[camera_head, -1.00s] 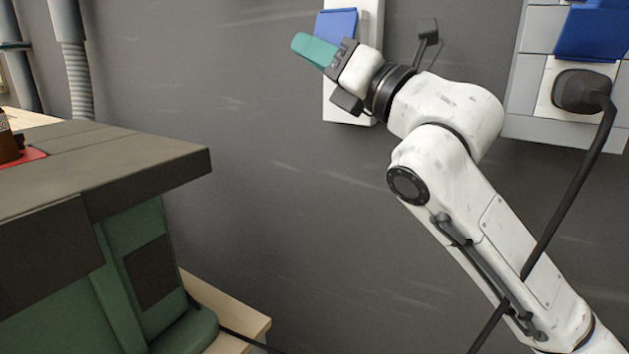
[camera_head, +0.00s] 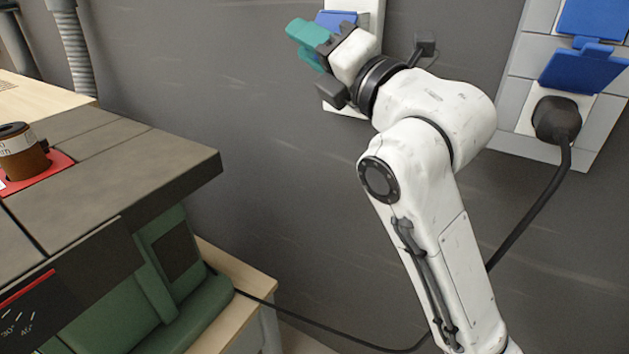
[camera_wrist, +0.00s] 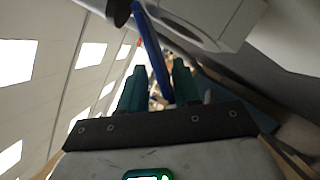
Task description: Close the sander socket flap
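A blue flap (camera_head: 338,17) stands out from a white wall socket plate (camera_head: 369,14) at the top middle of the head view. My gripper (camera_head: 303,46) is in front of it, with its teal fingers apart and part of the flap and plate hidden behind it. In the wrist view the blue flap (camera_wrist: 154,42) shows nearly edge-on, lined up with the gap between the fingers of my open gripper (camera_wrist: 158,80). I cannot tell whether a finger touches it. The pale socket housing (camera_wrist: 205,18) is at the upper right there.
A wall panel at the right has blue flaps (camera_head: 583,70) and a black plug (camera_head: 556,119) with a hanging cable (camera_head: 533,215). A green machine with a grey table (camera_head: 120,180) stands at the left, bearing a brown jar (camera_head: 22,155). Bare wall lies between.

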